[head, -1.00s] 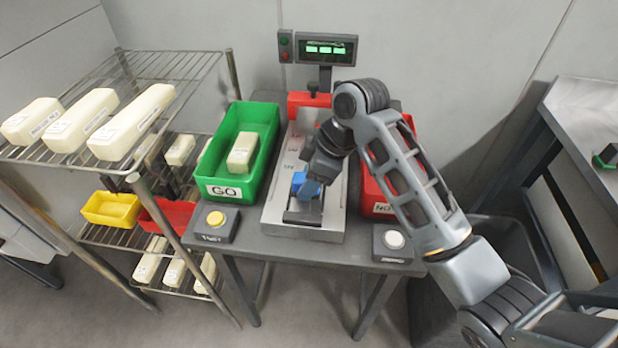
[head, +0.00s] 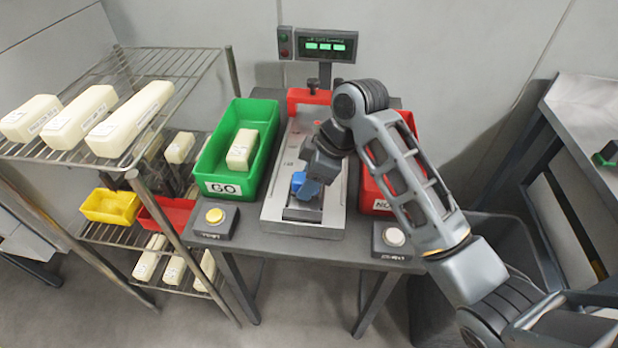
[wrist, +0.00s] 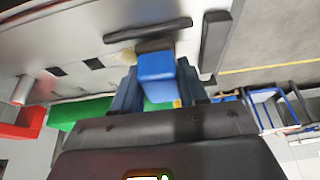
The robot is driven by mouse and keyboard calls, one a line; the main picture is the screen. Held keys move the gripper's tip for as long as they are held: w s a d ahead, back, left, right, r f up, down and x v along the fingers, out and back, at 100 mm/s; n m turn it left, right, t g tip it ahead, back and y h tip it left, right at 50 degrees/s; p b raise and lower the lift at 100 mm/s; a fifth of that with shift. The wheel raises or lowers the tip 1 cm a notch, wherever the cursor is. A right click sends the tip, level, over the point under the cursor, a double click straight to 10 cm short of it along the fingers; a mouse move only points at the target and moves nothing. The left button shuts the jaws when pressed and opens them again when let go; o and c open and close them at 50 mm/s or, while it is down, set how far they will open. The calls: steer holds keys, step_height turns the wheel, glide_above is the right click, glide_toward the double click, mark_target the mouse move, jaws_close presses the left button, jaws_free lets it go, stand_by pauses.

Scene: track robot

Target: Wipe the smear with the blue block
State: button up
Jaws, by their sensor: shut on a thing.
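My gripper (head: 306,186) is shut on the blue block (head: 299,181) over the near part of the grey metal plate (head: 275,206) on the table. In the wrist view the blue block (wrist: 157,76) sits between the two fingers, its far end close to a dark smear-like patch (wrist: 155,45) on the plate. I cannot tell whether the block touches the plate. Dark bars lie on the plate beside and beyond that patch. My forearm and wrist hide part of the plate in the head view. I cannot make out the smear clearly there.
A green GO bin (head: 262,170) with a cream block (head: 242,150) stands left of the plate, a red bin (head: 372,190) right. A wire rack (head: 190,85) stands left.

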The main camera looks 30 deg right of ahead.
steer(key=shift+f+b, duration=0.3)
steer(key=shift+f, duration=0.25)
steer(key=shift+w+d+r, duration=0.1)
steer(key=shift+w+d, duration=0.45)
steer(key=shift+w, duration=0.2)
steer(key=shift+w+d+r, duration=0.1)
steer(key=shift+w+d, duration=0.4)
steer(key=shift+w, duration=0.2)
steer(key=shift+w+d+f+b, duration=0.1)
steer(key=shift+w+d+b, duration=0.05)
steer(key=shift+w+d, duration=0.5)
steer(key=shift+w+d+f+b, duration=0.15)
steer(key=shift+w+d, duration=0.25)
steer(key=shift+w, duration=0.35)
steer(key=shift+r, duration=0.15)
steer(key=shift+p, duration=0.4)
steer(key=shift+s+a+r+p, duration=0.1)
steer(key=shift+s+a+p, duration=0.35)
steer(key=shift+s+p, duration=0.1)
steer(key=shift+s+a+p, duration=0.6)
steer(key=shift+s+p, duration=0.05)
steer(key=shift+s, duration=0.2)
steer(key=shift+s+a+p, duration=0.6)
steer(key=shift+s, duration=0.25)
steer(key=shift+s+a+f, duration=0.4)
steer(key=shift+s+a, duration=0.05)
steer(key=shift+s, duration=0.2)
